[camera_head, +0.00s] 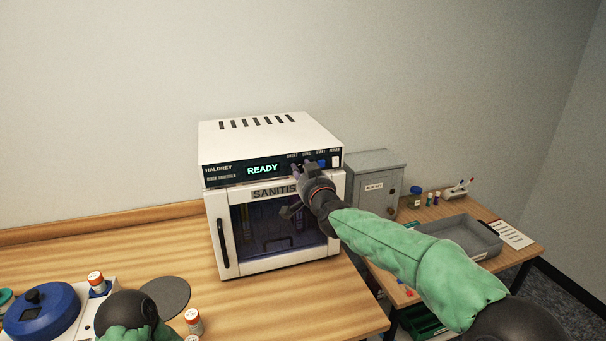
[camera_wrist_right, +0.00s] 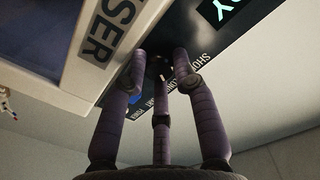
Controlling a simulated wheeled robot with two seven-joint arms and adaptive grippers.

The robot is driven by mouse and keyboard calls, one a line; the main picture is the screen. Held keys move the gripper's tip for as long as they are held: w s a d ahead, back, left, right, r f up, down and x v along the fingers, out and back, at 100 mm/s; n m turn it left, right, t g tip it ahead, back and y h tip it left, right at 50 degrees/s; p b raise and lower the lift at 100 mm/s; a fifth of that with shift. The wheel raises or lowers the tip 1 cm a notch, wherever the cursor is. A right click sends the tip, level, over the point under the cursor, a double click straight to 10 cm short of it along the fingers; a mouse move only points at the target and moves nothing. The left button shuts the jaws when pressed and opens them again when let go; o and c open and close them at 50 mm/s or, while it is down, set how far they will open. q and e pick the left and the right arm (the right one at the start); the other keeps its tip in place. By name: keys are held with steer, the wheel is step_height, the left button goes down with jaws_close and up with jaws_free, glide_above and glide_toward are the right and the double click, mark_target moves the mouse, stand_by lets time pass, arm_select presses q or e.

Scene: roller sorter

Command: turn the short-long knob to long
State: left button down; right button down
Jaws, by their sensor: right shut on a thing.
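The white sanitiser (camera_head: 270,137) stands on the wooden counter with its door closed. Its dark front panel (camera_head: 222,175) shows READY in lit letters. My right gripper (camera_head: 301,168) is at the right half of this panel, below the small printed labels. In the right wrist view my right gripper (camera_wrist_right: 159,62) has its fingers closed around a small dark knob (camera_wrist_right: 158,68) beside the lettering that begins "SHO". The fingers cover most of the knob, and I cannot read where it points. My left gripper is not in view; only part of my left arm shows at the bottom left.
A grey cabinet (camera_head: 376,160) stands right of the sanitiser. A grey tray (camera_head: 470,232) is on the side table. A blue round device (camera_head: 45,318) and capped bottles (camera_head: 193,321) stand front left.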

stand_by(0.5)
steer(key=c, duration=1)
jaws_free()
steer(key=shift+s+f, duration=0.1)
steer(key=shift+v, duration=3.95)
